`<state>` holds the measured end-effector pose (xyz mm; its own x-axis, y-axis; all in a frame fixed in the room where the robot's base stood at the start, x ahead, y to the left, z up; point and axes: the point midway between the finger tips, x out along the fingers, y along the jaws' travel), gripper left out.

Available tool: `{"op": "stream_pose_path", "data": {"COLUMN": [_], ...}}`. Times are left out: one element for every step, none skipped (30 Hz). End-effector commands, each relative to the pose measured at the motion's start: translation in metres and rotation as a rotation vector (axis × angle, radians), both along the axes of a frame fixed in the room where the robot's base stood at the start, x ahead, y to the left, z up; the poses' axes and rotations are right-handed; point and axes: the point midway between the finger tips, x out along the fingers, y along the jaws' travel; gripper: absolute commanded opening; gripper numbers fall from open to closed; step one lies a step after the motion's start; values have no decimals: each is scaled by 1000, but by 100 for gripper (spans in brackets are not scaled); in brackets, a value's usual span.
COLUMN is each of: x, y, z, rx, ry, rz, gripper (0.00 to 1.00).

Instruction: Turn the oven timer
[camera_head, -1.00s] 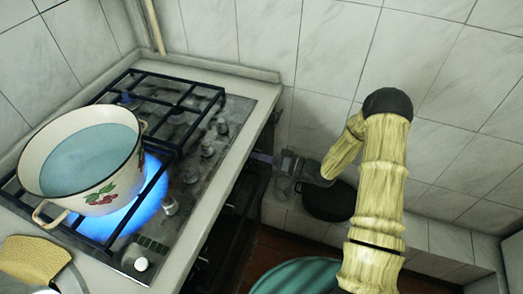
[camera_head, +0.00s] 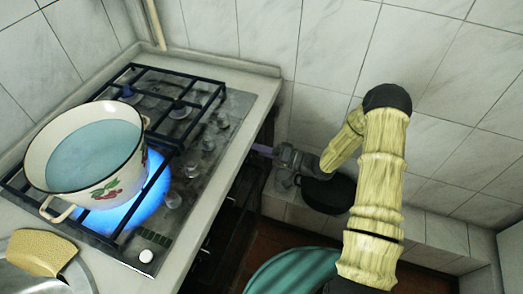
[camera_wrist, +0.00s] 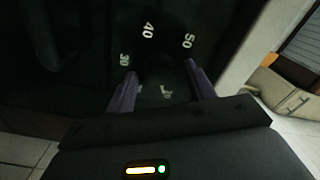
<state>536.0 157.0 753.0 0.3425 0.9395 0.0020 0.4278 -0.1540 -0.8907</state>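The oven timer shows in the wrist view as a dark dial with white numbers 30, 40 and 50 (camera_wrist: 147,30) on a black panel. A dim dark shape, which seems to be its knob (camera_wrist: 160,66), lies between my fingertips. My gripper (camera_wrist: 162,82) has its two purple fingers apart, one on each side of that shape. I cannot tell whether they touch it. In the head view my gripper (camera_head: 262,150) reaches the oven front just under the stove's right edge. The timer is hidden there.
A white pot with cherries (camera_head: 88,155) stands over a lit blue burner on the stove (camera_head: 228,125). A dark pan (camera_head: 328,193) sits on a tiled ledge below my arm. A teal round thing (camera_head: 295,272) is at the bottom. The tiled wall is close behind.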

Motion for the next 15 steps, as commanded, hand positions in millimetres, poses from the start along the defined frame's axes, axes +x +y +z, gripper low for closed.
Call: {"op": "stream_pose_path", "data": {"x": [0,0,-1,-1,-1,-1,-1,-1,-1,-2,-3,-3,-5,-6,-8], "y": [0,0,0,0,0,0,-1,-1,-3,-4,-6,-10,-13,-17,-22], "z": [0,0,-1,-1,-1,-1,-1,-1,-1,-1,-1,-1,-1,-1,-1], "rx": [-1,-1,-1,-1,-1,-1,-1,-2,-2,-2,-2,-3,-2,-2,-2], "ry": [0,0,1,1,1,2,2,2,2,2,2,2,2,2,3], "rz": [0,0,0,0,0,1,1,1,1,1,0,0,-1,-2,-1], "gripper": [53,53,53,53,53,53,53,53,53,53,53,53,53,53,53]}}
